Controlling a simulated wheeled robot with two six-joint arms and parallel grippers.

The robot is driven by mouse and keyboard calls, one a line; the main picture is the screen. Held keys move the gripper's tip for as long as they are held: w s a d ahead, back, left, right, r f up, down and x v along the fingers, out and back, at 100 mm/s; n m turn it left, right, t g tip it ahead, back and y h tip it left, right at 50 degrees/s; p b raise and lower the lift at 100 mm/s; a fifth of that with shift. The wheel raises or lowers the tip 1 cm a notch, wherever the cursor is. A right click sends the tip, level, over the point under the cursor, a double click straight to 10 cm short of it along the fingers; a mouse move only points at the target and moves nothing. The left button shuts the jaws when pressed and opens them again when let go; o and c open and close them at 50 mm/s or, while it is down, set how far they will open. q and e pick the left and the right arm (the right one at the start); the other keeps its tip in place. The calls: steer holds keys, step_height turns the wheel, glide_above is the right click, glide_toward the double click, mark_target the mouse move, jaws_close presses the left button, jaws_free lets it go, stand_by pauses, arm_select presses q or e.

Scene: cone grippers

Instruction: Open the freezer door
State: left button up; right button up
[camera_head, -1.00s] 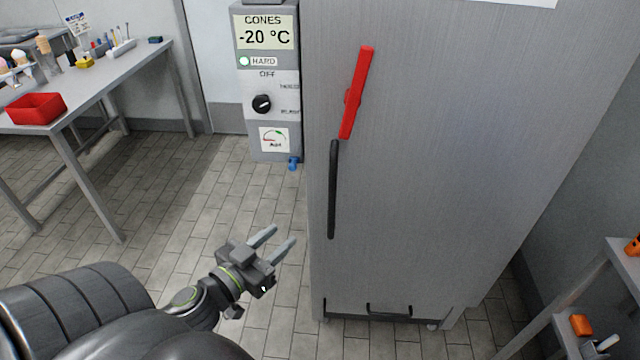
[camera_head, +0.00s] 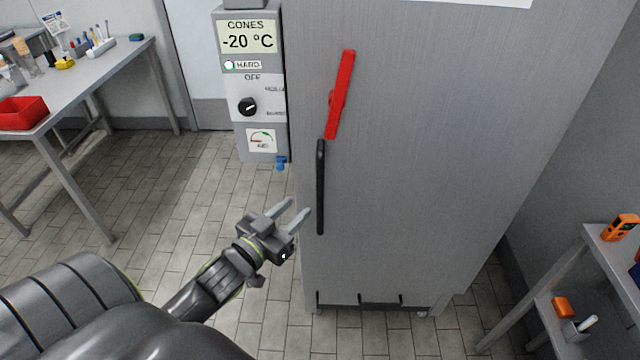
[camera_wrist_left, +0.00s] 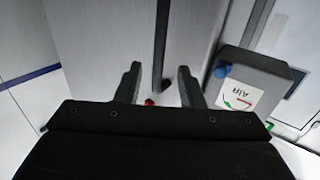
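The freezer (camera_head: 410,160) is a tall grey metal cabinet with its door shut. A long black vertical handle (camera_head: 320,187) sits near the door's left edge, and a tilted red lever (camera_head: 340,95) sits just above it. My left gripper (camera_head: 299,210) is open and empty, a little left of the handle's lower end. In the left wrist view the handle (camera_wrist_left: 161,40) runs down between the two fingertips (camera_wrist_left: 160,80), apart from them. A small part of the red lever (camera_wrist_left: 150,102) shows just below the handle there. My right gripper is not in view.
A control box (camera_head: 250,80) reading "CONES -20 °C" stands left of the freezer, with a blue valve (camera_head: 281,163) below. A table (camera_head: 85,85) with a red bin (camera_head: 22,113) is at the left. A shelf (camera_head: 590,262) stands at the right. Tiled floor between is clear.

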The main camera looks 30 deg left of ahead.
mark_target(318, 189)
arm_select(q)
steer(key=w, duration=1)
steer(key=shift+d, duration=0.25)
jaws_close()
